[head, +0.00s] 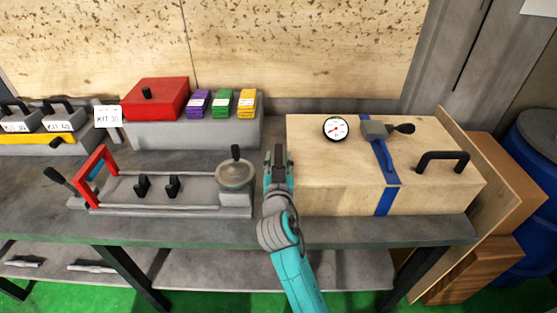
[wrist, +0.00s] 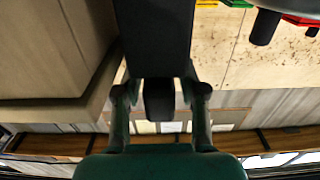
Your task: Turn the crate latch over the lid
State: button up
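The wooden crate (head: 330,170) stands on the right of the bench, its lid in place. A blue strap (head: 385,200) runs over the lid and down its front. A grey block with a black-knobbed lever (head: 400,128) sits on the strap near the back of the lid, the knob pointing right. It looks like the latch, but I cannot tell its exact position. My gripper (head: 278,150) is upright just left of the crate, apart from the lever, and seems empty. In the wrist view my dark gripper parts (wrist: 160,95) overlap, hiding any finger gap.
A round dial (head: 336,128) and a black handle (head: 443,160) are on the lid. Left of my gripper is a grey fixture with a round knobbed cap (head: 235,175) and red frame (head: 95,175). A red box (head: 155,98) and coloured packs (head: 222,104) stand behind.

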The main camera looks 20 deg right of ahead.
grip_shut()
jog(key=shift+m+h, duration=0.3)
jog(key=shift+h, duration=0.1)
jog(key=m+g+h, duration=0.2)
jog(key=h, duration=0.1)
jog(key=m+g+h, duration=0.2)
jog(key=shift+s+h, duration=0.1)
jog(key=shift+h, duration=0.3)
jog(key=shift+s+d+m+g+h, duration=0.15)
jog(key=shift+m+g+h, duration=1)
jog(key=shift+m+g, duration=0.4)
jog(key=shift+s+d+m+g+h, duration=0.1)
jog(key=shift+m+g+h, duration=1.1)
jog(key=shift+g, duration=0.65)
jog(key=shift+o, duration=1.7)
grip_release()
